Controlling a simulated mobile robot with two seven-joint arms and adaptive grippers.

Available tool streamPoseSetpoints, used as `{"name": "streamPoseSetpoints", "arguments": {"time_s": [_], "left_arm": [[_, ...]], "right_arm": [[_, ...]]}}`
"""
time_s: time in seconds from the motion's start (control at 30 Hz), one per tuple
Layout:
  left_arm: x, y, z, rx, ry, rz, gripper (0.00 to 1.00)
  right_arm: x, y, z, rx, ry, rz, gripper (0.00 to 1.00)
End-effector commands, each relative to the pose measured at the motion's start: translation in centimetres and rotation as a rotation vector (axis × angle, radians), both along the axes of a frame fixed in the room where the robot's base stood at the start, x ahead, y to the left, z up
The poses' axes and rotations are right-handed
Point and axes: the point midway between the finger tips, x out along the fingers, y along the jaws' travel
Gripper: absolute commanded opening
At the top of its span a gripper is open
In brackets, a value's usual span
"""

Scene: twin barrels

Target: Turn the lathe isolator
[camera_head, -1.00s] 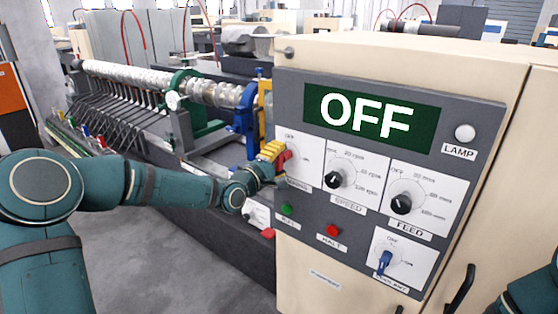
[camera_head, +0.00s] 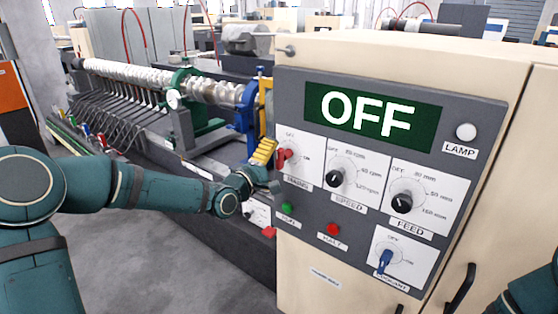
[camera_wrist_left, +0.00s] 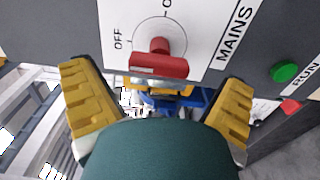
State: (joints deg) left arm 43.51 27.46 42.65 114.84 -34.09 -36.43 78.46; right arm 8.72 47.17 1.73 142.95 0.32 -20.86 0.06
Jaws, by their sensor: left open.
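The isolator is taken to be the red MAINS switch (camera_head: 284,157) at the left of the grey control panel (camera_head: 320,240). In the left wrist view, its red handle (camera_wrist_left: 160,64) stands out from a white plate with OFF at the left and a partly cut-off mark at the top. My left gripper (camera_head: 268,166) is just left of the switch. Its yellow fingers are spread apart, below and either side of the handle, with nothing between them; the wrist view shows the opening (camera_wrist_left: 158,88). The display (camera_head: 370,116) reads OFF. My right gripper is out of view.
SPEED (camera_head: 335,178) and FEED (camera_head: 401,204) knobs sit right of the switch. A green button (camera_head: 287,209), a red button (camera_head: 333,229) and a blue-handled switch (camera_head: 385,261) are below. The lathe bed and shaft (camera_head: 150,76) run behind my left arm.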

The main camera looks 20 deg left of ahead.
Motion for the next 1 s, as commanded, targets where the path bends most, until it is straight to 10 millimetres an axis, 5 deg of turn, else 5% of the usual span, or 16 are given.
{"name": "streamPoseSetpoints", "arguments": {"time_s": [0.4, 1.0], "left_arm": [[-7.4, 2.8, 0.0, 0.003, 0.0, 0.003, 0.99], [-8.8, 3.2, 0.0, -0.001, 0.0, 0.0, 0.99]], "right_arm": [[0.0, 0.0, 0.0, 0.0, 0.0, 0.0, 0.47], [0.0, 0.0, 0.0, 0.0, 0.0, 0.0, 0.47]]}}
